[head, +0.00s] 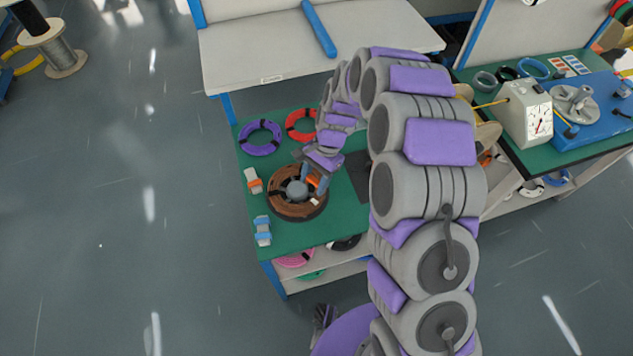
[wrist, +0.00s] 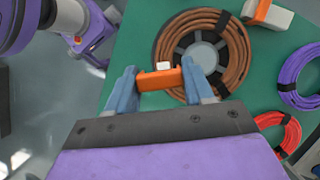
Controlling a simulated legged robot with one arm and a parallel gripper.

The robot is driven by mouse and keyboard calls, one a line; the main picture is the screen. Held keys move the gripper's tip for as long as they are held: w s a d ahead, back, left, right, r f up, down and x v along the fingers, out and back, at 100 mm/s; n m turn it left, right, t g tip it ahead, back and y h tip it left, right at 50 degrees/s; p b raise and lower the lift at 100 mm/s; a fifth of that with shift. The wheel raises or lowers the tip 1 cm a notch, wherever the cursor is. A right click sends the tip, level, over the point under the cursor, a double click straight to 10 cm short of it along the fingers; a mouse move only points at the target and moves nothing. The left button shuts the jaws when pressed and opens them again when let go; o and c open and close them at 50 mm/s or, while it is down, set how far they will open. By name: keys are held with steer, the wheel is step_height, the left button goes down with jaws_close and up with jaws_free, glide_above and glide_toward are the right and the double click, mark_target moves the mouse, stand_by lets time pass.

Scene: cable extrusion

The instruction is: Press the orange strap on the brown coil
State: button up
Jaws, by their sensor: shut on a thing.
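The brown coil (head: 284,208) lies flat on the green tabletop around a grey hub (head: 296,189). It also shows in the wrist view (wrist: 238,58), upper right of my gripper. My gripper (head: 316,184) is over the coil's right side in the head view. In the wrist view my gripper (wrist: 162,82) has its blue fingers on the two ends of the orange strap (wrist: 160,80), which has a small white part on top. The strap overlaps the coil's edge in that view; whether it touches the coil I cannot tell.
A purple coil (head: 260,138) and a red coil (head: 300,125) lie behind the brown coil. A bench with a gauge (head: 540,126) is at right.

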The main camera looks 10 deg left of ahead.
mark_target(315, 197)
steer(key=shift+f+b, duration=2.25)
steer(key=shift+f, duration=1.6)
steer(key=shift+f, duration=0.2)
steer(key=shift+f, duration=1.25)
steer(key=shift+f+p, duration=0.3)
steer(key=shift+f, duration=0.3)
steer(key=o, duration=0.9)
steer(key=shift+d, duration=0.1)
steer(key=shift+r, duration=0.1)
steer(key=shift+w+r, duration=0.1)
steer(key=shift+w, duration=0.05)
